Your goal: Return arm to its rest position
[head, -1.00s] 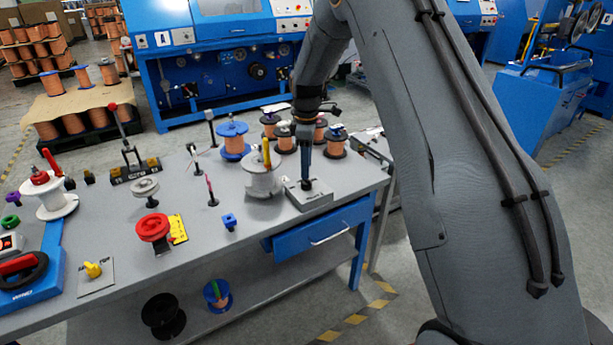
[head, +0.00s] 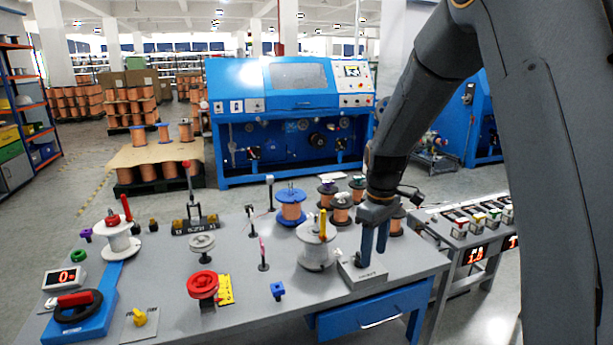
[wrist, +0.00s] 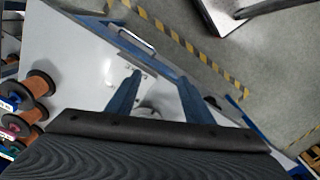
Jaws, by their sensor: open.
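My gripper (head: 374,250) hangs from my grey arm at the right end of the workbench (head: 160,275). Its two blue fingers point down, apart, with nothing visible between them. Below and around the fingertips is a small grey block (head: 361,273) on the bench; I cannot tell whether they touch it. In the wrist view the gripper (wrist: 155,88) shows both fingers spread above the bench.
A white spool (head: 317,246) with a yellow-handled tool stands just left of the gripper. Several copper spools (head: 341,212) stand behind it. A side table (head: 465,235) with displays is at right. A blue machine (head: 290,110) stands behind the bench.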

